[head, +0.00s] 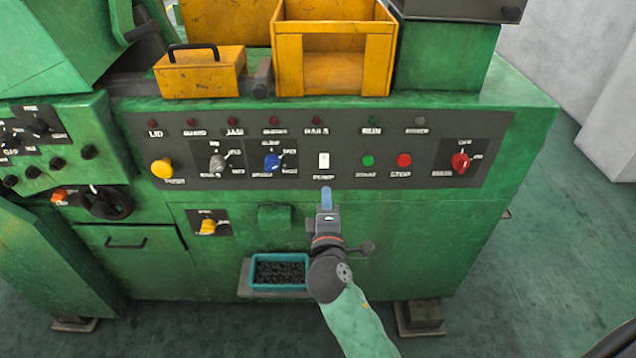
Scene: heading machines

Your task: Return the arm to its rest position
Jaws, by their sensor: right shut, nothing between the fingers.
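My right gripper (326,198) is in front of the green machine (480,220), with its blue fingertips just below the white pump switch (324,160) on the dark control panel (430,130). The fingers are together with nothing between them. I cannot tell whether the tips touch the panel. My right arm reaches up from the bottom of the head view. My left gripper is not in view.
The panel carries a green button (368,160), a red stop button (404,160), a red knob (460,162), a blue knob (272,162) and a yellow button (162,168). A teal bin (280,286) of dark parts sits left of my arm. Open floor (530,270) lies right.

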